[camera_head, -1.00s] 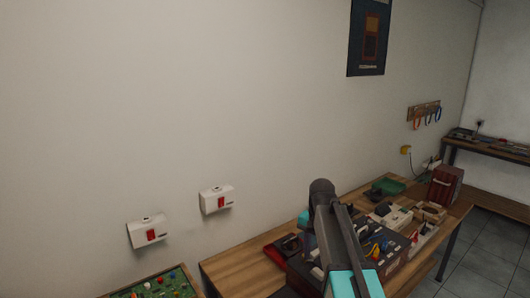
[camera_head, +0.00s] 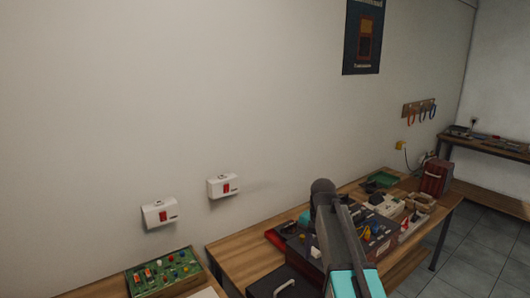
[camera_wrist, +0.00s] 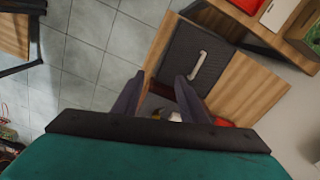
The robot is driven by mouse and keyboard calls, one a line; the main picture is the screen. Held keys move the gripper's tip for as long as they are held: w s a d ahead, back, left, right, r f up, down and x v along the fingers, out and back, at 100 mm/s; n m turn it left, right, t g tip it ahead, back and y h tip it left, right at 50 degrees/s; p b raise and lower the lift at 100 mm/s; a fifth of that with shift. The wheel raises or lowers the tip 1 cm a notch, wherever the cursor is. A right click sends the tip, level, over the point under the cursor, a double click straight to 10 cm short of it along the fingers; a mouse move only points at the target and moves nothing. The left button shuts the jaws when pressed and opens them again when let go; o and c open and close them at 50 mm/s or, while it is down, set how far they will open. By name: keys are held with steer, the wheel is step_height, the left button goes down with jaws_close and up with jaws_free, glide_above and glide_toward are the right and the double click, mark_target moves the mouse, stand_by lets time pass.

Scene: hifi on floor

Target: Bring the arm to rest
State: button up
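My arm (camera_head: 340,245), grey with teal parts, rises from the bottom of the head view in front of the cluttered workbench. My gripper is not clearly visible in that view. In the wrist view, my gripper (camera_wrist: 158,85) has two dark fingers standing apart, with nothing seen between their tips. Tiled floor and the edge of a wooden bench lie beyond them. A dark case with a pale handle (camera_wrist: 196,66) on the bench is just past the right finger.
The wooden workbench (camera_head: 235,252) carries a dark case (camera_head: 283,285), bins of tools and a red toolbox (camera_head: 435,178). A board with coloured knobs (camera_head: 164,273) is at left. Two white switch boxes (camera_head: 160,213) (camera_head: 222,186) are on the wall. Tiled floor (camera_head: 480,245) is open at right.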

steer(key=s+f+g+b, duration=0.25)
steer(key=s+f, duration=0.35)
steer(key=f, duration=0.6)
steer(key=s+f+g+b, duration=0.1)
steer(key=s+f+b, duration=0.35)
steer(key=f, duration=0.85)
steer(key=s+f+g+b, duration=0.1)
steer(key=s+f, duration=0.6)
steer(key=f, duration=0.5)
steer(key=s+f+n+g+b, duration=0.1)
steer(key=s+f+n+b, duration=0.4)
steer(key=s+f, duration=1.8)
steer(key=s+n, duration=0.2)
steer(key=shift+s+n, duration=0.3)
steer(key=shift+s, duration=0.05)
steer(key=shift+s, duration=0.1)
steer(key=shift+c, duration=1)
